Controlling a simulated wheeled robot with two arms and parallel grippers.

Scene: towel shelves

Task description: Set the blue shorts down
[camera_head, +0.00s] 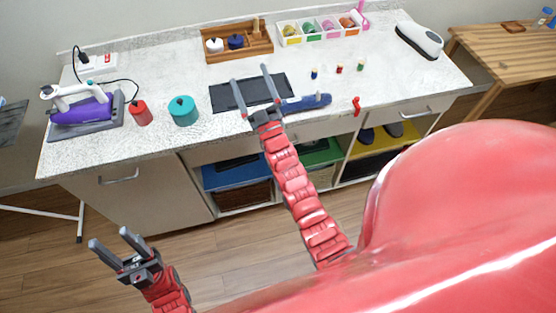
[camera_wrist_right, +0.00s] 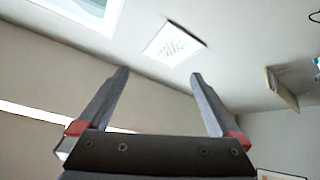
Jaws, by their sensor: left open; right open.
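I cannot make out blue shorts in either view. A long blue object (camera_head: 308,102) lies on the counter beside the dark mat (camera_head: 226,97); I cannot tell what it is. My right gripper (camera_head: 251,76) appears over the mat in the head view, open with nothing between its fingers. Its fingers also show spread and empty in the right wrist view (camera_wrist_right: 157,82), against the ceiling and wall. My left gripper (camera_head: 112,240) is open and empty at the lower left, in front of the counter over the wood floor.
The counter (camera_head: 75,155) holds a purple iron (camera_head: 82,109), a red can (camera_head: 140,112), a teal pot (camera_head: 183,110), a wooden tray (camera_head: 218,57) and a divided box (camera_head: 290,41). Shelves underneath show a blue board (camera_head: 225,178). A wooden table (camera_head: 495,62) stands right.

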